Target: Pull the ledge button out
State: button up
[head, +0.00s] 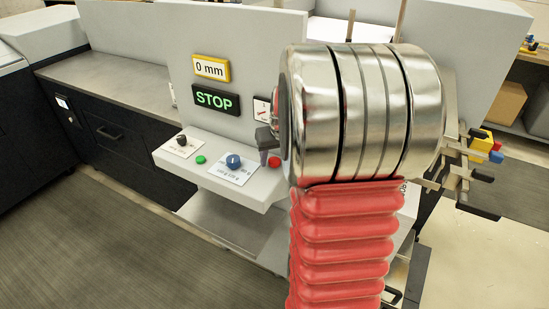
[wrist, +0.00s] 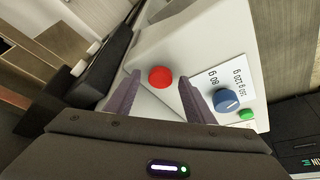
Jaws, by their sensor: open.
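The red button (head: 274,162) sits on the white ledge (head: 262,188) of the machine, towards its right end, partly hidden by my gripper in the head view. In the wrist view the round red button (wrist: 160,77) shows whole, between my two fingertips in the picture. My gripper (head: 268,146) is open, its dark fingers apart on either side of the button, with a visible gap at each side. How far the fingertips are above the ledge cannot be told. My silver wrist and red arm sleeve cover the right of the head view.
Left of the red button are a blue knob (head: 233,161) on a scale plate, a green button (head: 201,160) and a black knob (head: 182,140). The upright panel behind carries a "0 mm" display (head: 211,68) and a lit STOP sign (head: 216,100).

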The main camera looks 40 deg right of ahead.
jog(key=shift+c, duration=0.5)
grip_shut()
jog(key=shift+r, duration=0.5)
jog(key=shift+o, duration=0.5)
grip_release()
